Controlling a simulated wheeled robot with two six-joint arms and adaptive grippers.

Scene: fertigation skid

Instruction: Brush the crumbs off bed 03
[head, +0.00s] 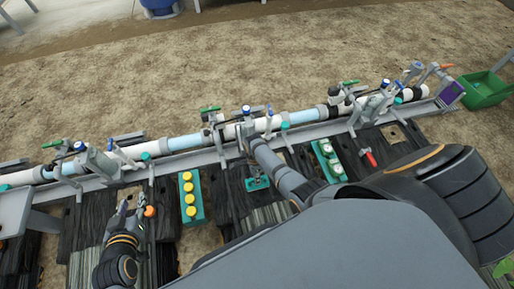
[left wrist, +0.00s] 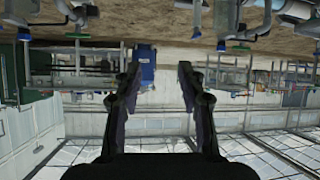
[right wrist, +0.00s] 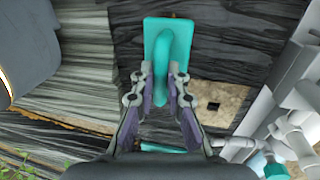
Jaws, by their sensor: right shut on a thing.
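A teal brush-like tool (right wrist: 170,50) with a loop handle is in the right wrist view, over dark wood-grained boards. My right gripper (right wrist: 160,90) is shut on its handle. A teal piece, likely the same tool, shows in the head view (head: 257,183) beside my right arm. I cannot tell whether its underside touches the boards. My left gripper (head: 123,208) is open and empty near an orange knob (head: 150,211); its spread fingers show in the left wrist view (left wrist: 160,75). I can make out neither a bed 03 label nor separate crumbs.
A pipe run (head: 185,142) with valves crosses behind the boards. A green block with yellow caps (head: 190,198) stands left, another with pale caps (head: 328,160) right. A red-handled tool (head: 369,157) lies farther right. A green bin (head: 484,90) stands at far right.

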